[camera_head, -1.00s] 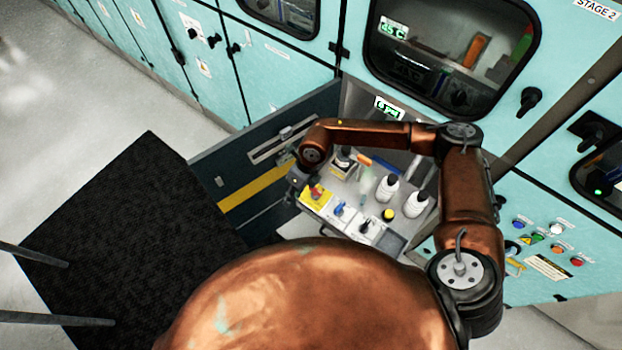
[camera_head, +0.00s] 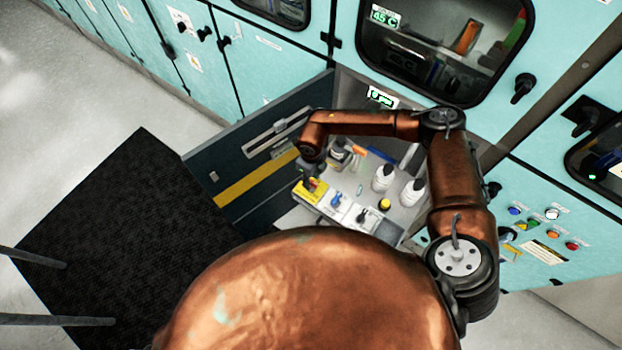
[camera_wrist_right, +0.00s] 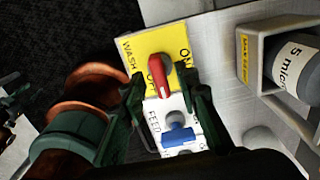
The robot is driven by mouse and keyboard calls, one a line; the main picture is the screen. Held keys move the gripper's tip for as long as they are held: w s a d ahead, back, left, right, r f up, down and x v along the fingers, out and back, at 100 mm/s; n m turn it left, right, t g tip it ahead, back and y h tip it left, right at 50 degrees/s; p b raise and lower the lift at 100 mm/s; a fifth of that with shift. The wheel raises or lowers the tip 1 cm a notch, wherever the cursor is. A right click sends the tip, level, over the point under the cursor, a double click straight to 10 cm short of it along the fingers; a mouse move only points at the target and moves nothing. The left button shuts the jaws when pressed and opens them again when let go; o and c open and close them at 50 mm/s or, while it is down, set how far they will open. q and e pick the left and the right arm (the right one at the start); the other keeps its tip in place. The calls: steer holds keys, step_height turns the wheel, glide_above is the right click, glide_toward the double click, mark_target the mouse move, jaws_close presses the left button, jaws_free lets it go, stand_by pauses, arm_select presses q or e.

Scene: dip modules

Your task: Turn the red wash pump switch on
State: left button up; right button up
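The red wash pump switch (camera_wrist_right: 160,76) sits on a yellow plate (camera_wrist_right: 144,46) marked WASH, with ON lettering to its right. Its red handle runs roughly up and down in the wrist view. My right gripper (camera_wrist_right: 164,90) is open, with one dark green finger on each side of the handle. I cannot tell whether either finger touches it. In the head view my right gripper (camera_head: 313,174) is low over the yellow plate (camera_head: 303,190) and hides part of the red switch. My left gripper is not in view.
A blue feed switch (camera_wrist_right: 180,136) is close below the red one. A black switch (camera_head: 362,215) follows along the panel. White bottles (camera_head: 383,177) stand behind, and a boxed bottle (camera_wrist_right: 295,70) is at the right. The open dark door (camera_head: 225,170) is left of the panel.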

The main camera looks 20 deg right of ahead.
steer(key=shift+c, duration=0.7)
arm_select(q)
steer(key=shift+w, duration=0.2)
arm_select(e)
jaws_close()
